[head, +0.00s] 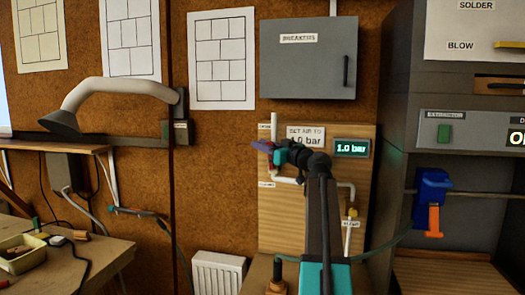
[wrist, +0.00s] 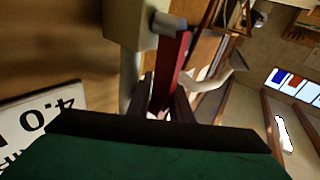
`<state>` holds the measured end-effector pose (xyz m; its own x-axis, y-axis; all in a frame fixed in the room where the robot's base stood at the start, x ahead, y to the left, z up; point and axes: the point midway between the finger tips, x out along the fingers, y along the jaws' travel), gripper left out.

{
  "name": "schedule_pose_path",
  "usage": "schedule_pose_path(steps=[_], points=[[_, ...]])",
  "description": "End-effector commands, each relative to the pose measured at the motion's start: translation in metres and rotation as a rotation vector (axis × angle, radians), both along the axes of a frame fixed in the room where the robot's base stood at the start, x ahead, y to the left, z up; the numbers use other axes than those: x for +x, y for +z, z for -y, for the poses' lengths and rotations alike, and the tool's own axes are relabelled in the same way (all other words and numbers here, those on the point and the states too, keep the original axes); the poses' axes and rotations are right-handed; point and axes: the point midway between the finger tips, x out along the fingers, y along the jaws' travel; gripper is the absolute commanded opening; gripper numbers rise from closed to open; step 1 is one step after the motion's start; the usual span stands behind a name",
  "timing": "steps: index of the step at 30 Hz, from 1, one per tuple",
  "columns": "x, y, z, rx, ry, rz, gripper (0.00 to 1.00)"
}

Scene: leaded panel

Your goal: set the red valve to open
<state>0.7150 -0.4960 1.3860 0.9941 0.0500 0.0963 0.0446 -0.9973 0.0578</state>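The red valve's handle (wrist: 172,72) is a flat red bar in the wrist view, running up from between my fingers to a grey pivot on a pale fitting (wrist: 130,25). My gripper (wrist: 170,108) has a dark finger on each side of the bar, close against it, and looks shut on it. In the head view my gripper (head: 268,147) is at the left of the wooden air panel (head: 313,222), with only a small reddish-purple part showing there. My arm hides much of the valve. Small labels sit above and below it, too small to read surely.
The panel has a "SET AIR TO 4.0 bar" sign (head: 306,136), a green display (head: 351,149) reading 1.0 bar, and white pipes with a yellow part (head: 352,212). A grey breaker box (head: 309,58) hangs above. A radiator (head: 218,272) stands below left.

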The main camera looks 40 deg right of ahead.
Motion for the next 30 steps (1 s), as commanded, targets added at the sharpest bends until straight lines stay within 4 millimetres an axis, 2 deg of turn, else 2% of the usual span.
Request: schedule_pose_path(steps=[7, 17, 30], points=[[0.001, 0.021, 0.0, -0.002, -0.002, 0.001, 0.2], [-0.025, 0.02, -0.019, -0.001, 0.001, 0.0, 0.2], [-0.07, 0.024, -0.051, -0.002, 0.0, -0.001, 0.2]])
